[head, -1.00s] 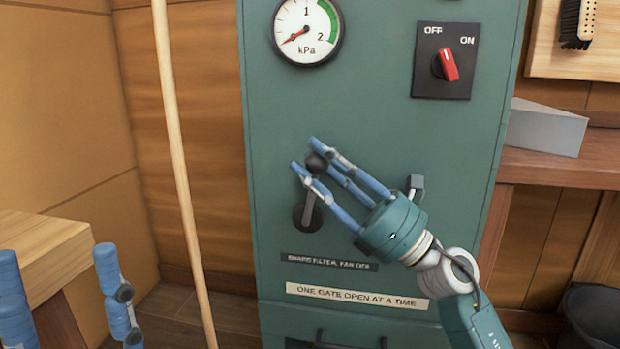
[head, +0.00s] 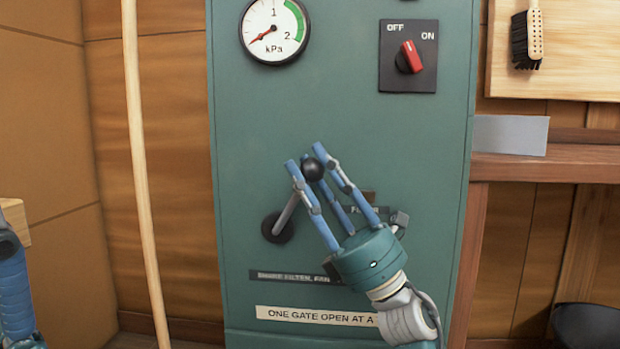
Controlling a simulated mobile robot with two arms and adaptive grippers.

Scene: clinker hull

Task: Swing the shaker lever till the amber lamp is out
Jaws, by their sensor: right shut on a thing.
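The shaker lever is on the front of the green cabinet (head: 240,140). Its dark round pivot (head: 277,228) is low on the panel, and its grey rod leans up and right to a black ball knob (head: 312,169). My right gripper (head: 311,163) is shut on the knob, with its blue fingers around it. No lit amber lamp can be made out. A small brownish patch by the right gripper's fingers is mostly hidden. My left gripper (head: 14,275) shows only in part at the left edge, too little to tell its jaw state.
A gauge (head: 274,30) and a red OFF/ON switch (head: 408,57), its handle tilted, are above the lever. A wooden pole (head: 137,150) stands left of the cabinet. A wooden bench (head: 540,170) with a grey block (head: 510,134) is at right.

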